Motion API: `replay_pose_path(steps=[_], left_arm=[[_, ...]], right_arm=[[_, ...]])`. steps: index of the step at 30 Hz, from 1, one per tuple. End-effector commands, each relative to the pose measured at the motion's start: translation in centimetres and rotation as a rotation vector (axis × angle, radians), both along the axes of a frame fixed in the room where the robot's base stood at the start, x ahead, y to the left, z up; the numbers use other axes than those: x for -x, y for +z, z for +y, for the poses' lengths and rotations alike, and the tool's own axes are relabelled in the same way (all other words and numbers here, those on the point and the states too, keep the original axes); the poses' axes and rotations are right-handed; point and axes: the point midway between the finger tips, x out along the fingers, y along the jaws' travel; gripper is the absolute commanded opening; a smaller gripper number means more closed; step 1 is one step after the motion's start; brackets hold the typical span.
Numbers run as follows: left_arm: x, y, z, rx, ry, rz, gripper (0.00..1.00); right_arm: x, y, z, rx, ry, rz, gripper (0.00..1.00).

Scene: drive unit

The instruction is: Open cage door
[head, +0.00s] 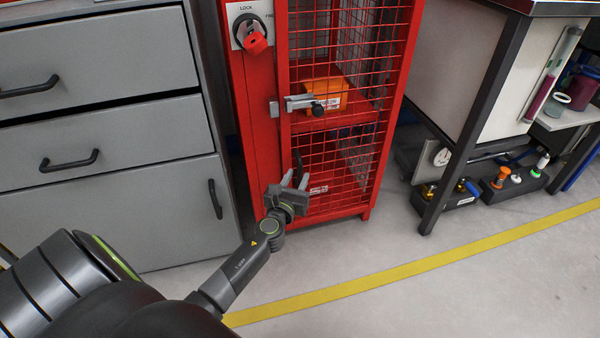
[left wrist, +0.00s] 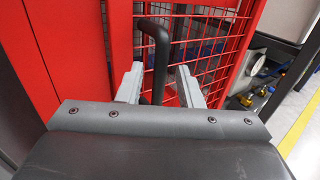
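The red cage (head: 262,120) stands in the middle of the head view, and its red mesh door (head: 345,145) is shut. A black bar handle (head: 298,160) is on the door's lower left side; it also shows in the left wrist view (left wrist: 160,60). My left gripper (head: 294,179) is open at the handle. In the left wrist view its fingers (left wrist: 160,78) stand apart, one on each side of the handle's lower part; I cannot tell whether they touch it. A grey sliding latch (head: 303,103) sits above the handle. My right gripper is not in view.
A lock switch with a red padlock (head: 254,40) is at the cage's top left. Orange bins (head: 326,94) stand inside. Grey drawers (head: 105,130) are at left, a workbench leg (head: 470,130) at right. The floor (head: 375,250) before the cage is clear, with a yellow line.

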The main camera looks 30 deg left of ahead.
Motion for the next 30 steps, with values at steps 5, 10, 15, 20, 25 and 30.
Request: replay_pose_path(steps=[5, 10, 15, 20, 25, 30], left_arm=[[-2.3, -0.1, 0.7, 0.0, 0.0, -0.001, 0.33], [-3.2, 0.0, 0.9, 0.0, 0.0, -0.001, 0.33], [-3.3, 0.0, 0.9, 0.001, 0.0, 0.0, 0.33], [-3.2, 0.0, 0.9, 0.001, 0.0, 0.0, 0.26], [-3.2, 0.0, 0.9, 0.001, 0.0, 0.0, 0.04], [-3.2, 0.0, 0.9, 0.001, 0.0, 0.0, 0.0]], right_arm=[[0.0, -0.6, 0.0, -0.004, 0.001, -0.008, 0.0], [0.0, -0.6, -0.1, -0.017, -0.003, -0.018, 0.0], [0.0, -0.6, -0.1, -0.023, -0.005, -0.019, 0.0], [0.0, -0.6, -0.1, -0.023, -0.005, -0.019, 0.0], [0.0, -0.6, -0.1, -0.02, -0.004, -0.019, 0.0], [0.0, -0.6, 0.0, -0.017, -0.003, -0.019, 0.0]])
